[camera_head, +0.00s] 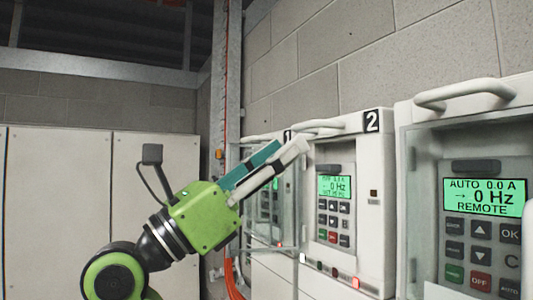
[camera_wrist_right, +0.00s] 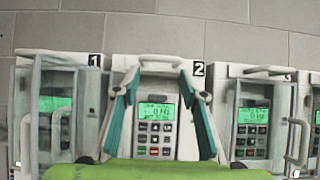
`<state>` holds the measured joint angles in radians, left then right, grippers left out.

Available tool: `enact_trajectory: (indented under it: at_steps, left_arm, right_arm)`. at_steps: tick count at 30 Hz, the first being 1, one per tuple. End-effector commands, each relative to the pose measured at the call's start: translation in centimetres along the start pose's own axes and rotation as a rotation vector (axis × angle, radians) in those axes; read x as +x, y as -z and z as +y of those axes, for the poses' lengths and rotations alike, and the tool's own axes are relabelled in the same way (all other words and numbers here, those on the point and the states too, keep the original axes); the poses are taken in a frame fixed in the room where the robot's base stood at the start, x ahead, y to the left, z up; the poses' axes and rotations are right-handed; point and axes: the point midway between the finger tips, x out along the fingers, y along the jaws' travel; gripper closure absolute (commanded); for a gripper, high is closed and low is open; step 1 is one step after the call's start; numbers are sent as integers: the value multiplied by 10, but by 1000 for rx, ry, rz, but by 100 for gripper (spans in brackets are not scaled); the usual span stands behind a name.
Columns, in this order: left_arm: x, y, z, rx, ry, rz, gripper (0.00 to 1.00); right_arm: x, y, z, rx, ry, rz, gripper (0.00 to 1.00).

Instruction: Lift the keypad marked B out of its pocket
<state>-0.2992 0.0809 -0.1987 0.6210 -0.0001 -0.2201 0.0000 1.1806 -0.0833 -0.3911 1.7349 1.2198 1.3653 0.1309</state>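My right gripper (camera_head: 291,145) reaches up toward the drive marked 2 (camera_head: 371,190). In the wrist view its two teal-and-grey fingers stand wide apart, with nothing between them touching. The keypad of drive 2 (camera_head: 333,212), with a green lit screen and small buttons, sits in its pocket. In the wrist view this keypad (camera_wrist_right: 155,128) appears between the fingers, beyond them. A larger keypad (camera_head: 483,235) on the drive at the right reads AUTO, 0 Hz, REMOTE. I cannot read a letter B on any keypad. My left gripper is not in view.
Drive 1 (camera_wrist_right: 90,100) stands left of drive 2, and drive 3 (camera_wrist_right: 284,85) right of it. Clear covers with handles show at drives 1 and 3. Handles (camera_head: 465,92) jut from the drive tops. Pale cabinets (camera_head: 60,200) stand at the left.

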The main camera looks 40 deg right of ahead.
Motion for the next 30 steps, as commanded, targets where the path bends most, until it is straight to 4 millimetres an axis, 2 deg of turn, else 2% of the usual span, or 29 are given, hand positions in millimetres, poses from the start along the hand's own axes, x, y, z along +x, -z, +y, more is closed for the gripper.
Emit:
enact_trajectory:
  at_steps: [21, 30]
  left_arm:
    - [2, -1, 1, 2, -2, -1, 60]
    - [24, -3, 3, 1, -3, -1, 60]
  right_arm:
    - [60, 41, -1, -2, 3, -3, 61]
    - [47, 68, 0, -4, 0, -2, 61]
